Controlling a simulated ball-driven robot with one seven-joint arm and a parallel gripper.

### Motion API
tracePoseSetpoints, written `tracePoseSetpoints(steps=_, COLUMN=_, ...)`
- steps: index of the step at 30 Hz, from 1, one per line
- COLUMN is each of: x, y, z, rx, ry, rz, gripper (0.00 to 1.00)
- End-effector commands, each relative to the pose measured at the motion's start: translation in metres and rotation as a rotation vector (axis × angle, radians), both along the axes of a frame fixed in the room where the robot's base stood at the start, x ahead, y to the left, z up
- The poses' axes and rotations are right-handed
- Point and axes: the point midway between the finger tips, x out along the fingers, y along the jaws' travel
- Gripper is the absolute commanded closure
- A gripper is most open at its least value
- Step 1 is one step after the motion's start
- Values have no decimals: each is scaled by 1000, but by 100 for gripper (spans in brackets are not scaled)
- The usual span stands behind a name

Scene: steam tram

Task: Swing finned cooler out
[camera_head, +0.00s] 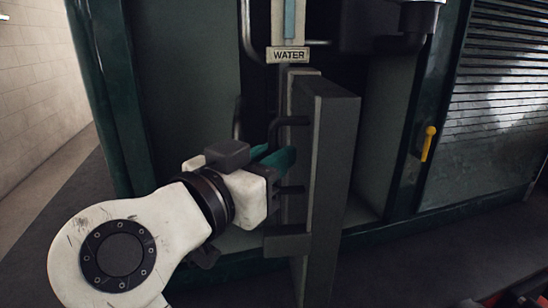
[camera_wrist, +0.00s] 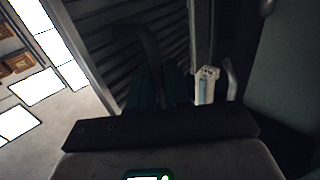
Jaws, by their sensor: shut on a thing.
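The finned cooler (camera_head: 333,170) is a tall grey slab in the middle of the head view. It stands edge-on, angled out of the dark opening in the green tram body. A dark bar handle (camera_head: 274,133) is on its left side. My gripper (camera_head: 280,160), with teal fingers, reaches in from the left and is shut on this handle; the fingertips partly hide it. In the wrist view the dark slats of the cooler (camera_wrist: 95,45) fill the upper left, with the curved handle (camera_wrist: 152,45) before them.
A WATER label (camera_head: 288,55) sits under a gauge glass (camera_head: 289,18) above the cooler. A yellow lever (camera_head: 428,143) and a louvred panel (camera_head: 500,90) are at right. The opening's green side wall (camera_head: 180,100) is left. Floor (camera_head: 60,210) at left is clear.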

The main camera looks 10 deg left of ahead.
Motion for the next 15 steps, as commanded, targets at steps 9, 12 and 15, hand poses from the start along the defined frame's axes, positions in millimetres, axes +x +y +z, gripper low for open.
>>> tracePoseSetpoints(steps=9, x=1, y=0, z=-1, rx=0, ry=2, rz=0, gripper=69)
tracePoseSetpoints(steps=12, x=0, y=0, z=-1, rx=0, ry=2, rz=0, gripper=69)
tracePoseSetpoints(steps=15, x=-6, y=4, z=-1, rx=1, ry=2, rz=1, gripper=69)
